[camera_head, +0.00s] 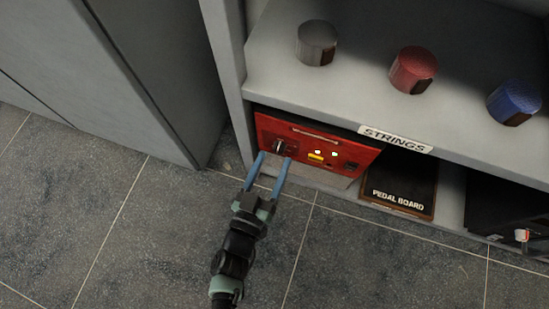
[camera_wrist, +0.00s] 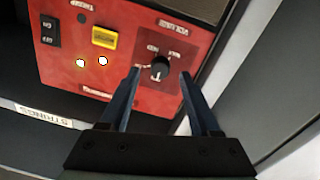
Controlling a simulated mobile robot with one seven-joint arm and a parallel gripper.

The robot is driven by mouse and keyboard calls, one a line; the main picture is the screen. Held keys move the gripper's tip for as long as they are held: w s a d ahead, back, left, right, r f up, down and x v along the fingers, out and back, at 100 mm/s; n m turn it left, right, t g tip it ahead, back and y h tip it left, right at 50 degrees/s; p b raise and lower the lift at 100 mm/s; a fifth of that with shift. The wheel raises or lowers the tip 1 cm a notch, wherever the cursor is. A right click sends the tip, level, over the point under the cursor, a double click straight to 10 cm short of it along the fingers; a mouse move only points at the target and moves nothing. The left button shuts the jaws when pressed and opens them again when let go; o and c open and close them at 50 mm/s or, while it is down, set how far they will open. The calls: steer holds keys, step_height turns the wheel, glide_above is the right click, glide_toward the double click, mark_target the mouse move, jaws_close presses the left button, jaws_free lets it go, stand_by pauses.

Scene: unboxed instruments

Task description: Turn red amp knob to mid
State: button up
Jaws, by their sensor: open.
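The red amp (camera_head: 330,153) sits on the lower shelf, under the "STRINGS" label. It also shows in the wrist view (camera_wrist: 115,28), turned nearly upside down. Its black volume knob (camera_wrist: 159,68) is at the right of the panel in the wrist view and at the left end in the head view (camera_head: 279,147). My gripper (camera_head: 272,157) is open, its two blue fingers pointing at the knob. In the wrist view the fingertips (camera_wrist: 160,72) lie on either side of the knob with gaps showing. I cannot tell whether they touch the panel.
A pedal board (camera_head: 400,187) lies right of the amp on the lower shelf. Grey, red and blue cylinders (camera_head: 413,70) stand on the shelf above. A grey cabinet (camera_head: 160,70) is close on the left. The tiled floor (camera_head: 110,240) in front is clear.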

steer(key=shift+x, duration=0.95)
jaws_close()
